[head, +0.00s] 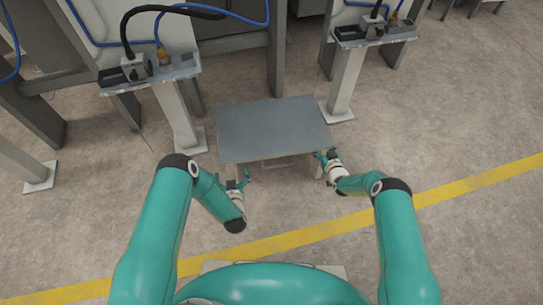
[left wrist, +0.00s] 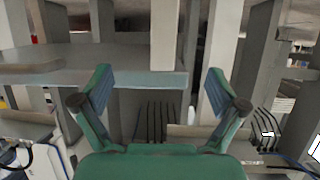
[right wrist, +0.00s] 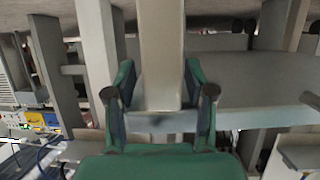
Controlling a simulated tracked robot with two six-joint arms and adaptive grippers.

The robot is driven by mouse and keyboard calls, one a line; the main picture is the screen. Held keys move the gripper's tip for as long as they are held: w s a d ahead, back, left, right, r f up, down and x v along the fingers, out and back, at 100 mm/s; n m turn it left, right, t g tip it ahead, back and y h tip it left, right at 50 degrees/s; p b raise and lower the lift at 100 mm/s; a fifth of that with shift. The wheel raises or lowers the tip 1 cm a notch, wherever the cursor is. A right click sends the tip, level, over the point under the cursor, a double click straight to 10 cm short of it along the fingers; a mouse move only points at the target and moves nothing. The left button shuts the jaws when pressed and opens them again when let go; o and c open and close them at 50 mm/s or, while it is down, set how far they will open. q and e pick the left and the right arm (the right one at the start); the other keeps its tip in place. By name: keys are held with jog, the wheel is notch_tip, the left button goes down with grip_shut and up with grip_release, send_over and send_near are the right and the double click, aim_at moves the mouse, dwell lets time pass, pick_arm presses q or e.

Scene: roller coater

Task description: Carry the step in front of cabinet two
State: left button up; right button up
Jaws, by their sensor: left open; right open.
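The step (head: 275,127) is a low stool with a flat grey top and pale legs, standing upright on the floor ahead of me. My left gripper (head: 236,180) is open near its front left leg. In the left wrist view a pale leg (left wrist: 165,38) appears between the spread fingers (left wrist: 158,88); I cannot tell whether it is inside the jaws. My right gripper (head: 326,158) is open at the front right corner. In the right wrist view a leg (right wrist: 161,50) lies between its open fingers (right wrist: 158,85). No cabinet number is readable.
Grey machine frames with posts stand behind the step. Control boxes on pedestals stand left (head: 150,72) and right (head: 373,32), with cables. A pedestal foot (head: 188,140) is close to the step's left side. A yellow floor line (head: 470,183) crosses in front; floor at right is clear.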

jog(key=shift+o, duration=0.4)
jog(key=shift+w+d+r, duration=0.1)
jog(key=shift+w+r, duration=0.05)
jog(key=shift+r, duration=0.1)
jog(key=o, duration=0.7)
